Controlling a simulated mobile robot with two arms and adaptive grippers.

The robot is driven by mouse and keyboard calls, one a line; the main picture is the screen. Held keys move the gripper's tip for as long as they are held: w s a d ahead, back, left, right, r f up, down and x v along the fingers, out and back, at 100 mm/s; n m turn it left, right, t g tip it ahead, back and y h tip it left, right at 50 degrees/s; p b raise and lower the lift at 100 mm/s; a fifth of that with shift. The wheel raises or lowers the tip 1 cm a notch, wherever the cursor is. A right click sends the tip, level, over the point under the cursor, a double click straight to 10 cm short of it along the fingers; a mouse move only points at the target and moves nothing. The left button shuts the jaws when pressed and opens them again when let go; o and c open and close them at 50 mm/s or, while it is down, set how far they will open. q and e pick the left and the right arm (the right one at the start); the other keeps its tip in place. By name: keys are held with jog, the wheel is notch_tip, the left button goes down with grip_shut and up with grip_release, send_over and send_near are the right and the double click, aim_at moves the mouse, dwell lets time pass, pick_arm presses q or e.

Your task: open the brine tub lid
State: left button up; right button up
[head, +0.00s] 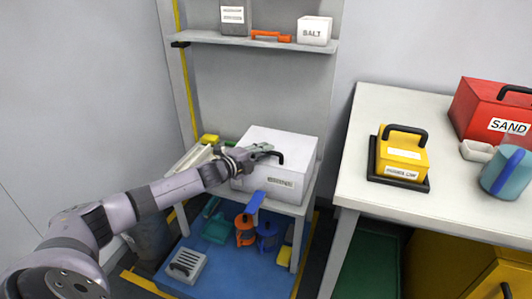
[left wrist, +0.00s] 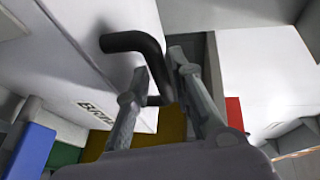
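The brine tub appears to be the white box (head: 268,184) on the low stand; its front label is too small to read. Its flat white lid (head: 285,140) looks closed, with a black bent handle (head: 274,155) on top. The handle also shows large in the left wrist view (left wrist: 133,41). My left gripper (head: 262,150) is at the handle, above the lid. In the left wrist view its two fingers (left wrist: 160,68) are apart, and the handle's lower end lies between them. I cannot tell whether either finger touches it. My right gripper is not in view.
A shelf (head: 260,42) above holds a white box (head: 314,31) and an orange tool (head: 270,36). A blue lower shelf (head: 228,270) holds several items. The table (head: 375,110) at right carries a yellow caddy (head: 402,158), a red sand box (head: 485,105) and a blue jug (head: 507,172).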

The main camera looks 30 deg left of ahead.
pick_arm(q)
jog(key=shift+w+d+f, duration=0.1)
jog(key=shift+w, duration=0.5)
jog(key=shift+c, duration=0.5)
grip_shut()
